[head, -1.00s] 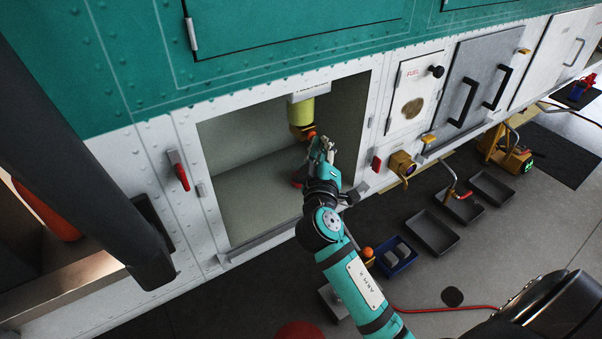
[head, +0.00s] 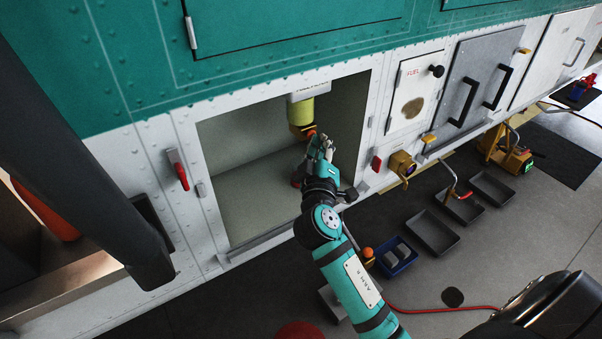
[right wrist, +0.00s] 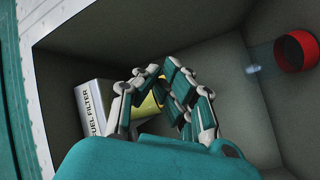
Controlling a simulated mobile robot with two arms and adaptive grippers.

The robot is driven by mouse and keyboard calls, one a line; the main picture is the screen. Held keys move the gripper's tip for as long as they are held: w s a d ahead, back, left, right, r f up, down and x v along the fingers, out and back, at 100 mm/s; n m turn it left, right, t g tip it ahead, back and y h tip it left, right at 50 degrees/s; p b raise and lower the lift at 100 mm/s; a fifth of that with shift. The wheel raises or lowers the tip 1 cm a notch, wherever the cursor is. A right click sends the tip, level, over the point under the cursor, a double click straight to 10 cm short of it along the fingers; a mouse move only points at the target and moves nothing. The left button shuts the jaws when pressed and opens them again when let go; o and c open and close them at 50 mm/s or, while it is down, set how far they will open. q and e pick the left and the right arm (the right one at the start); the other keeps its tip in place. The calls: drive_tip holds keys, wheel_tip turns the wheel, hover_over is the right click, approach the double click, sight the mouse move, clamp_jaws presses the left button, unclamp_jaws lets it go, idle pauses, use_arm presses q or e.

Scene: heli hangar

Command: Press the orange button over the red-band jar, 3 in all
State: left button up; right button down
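A yellow filter unit (head: 301,112) hangs from the top of the open bay under a white block. The orange button (head: 311,133) shows as a small orange spot at its lower end, partly hidden by my right gripper (head: 314,143). The fingers are at or just below the button; I cannot tell if they touch it. In the right wrist view the fingertips (right wrist: 161,72) are together with nothing visible between them, and the yellow body (right wrist: 150,103) shows behind them. A red band on a clear jar (right wrist: 297,51) shows at the upper right. My left gripper is not in view.
The bay's lower sill (head: 262,243) runs below my right arm. A red handle (head: 181,176) is on the wall left of the bay. A fuel panel (head: 413,92) and a grey door (head: 468,95) are to the right. Trays (head: 433,232) lie on the floor.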

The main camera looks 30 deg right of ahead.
drive_tip(key=shift+s, duration=0.2)
drive_tip(key=s, duration=0.6)
drive_tip(key=shift+d, duration=0.25)
idle(1.9)
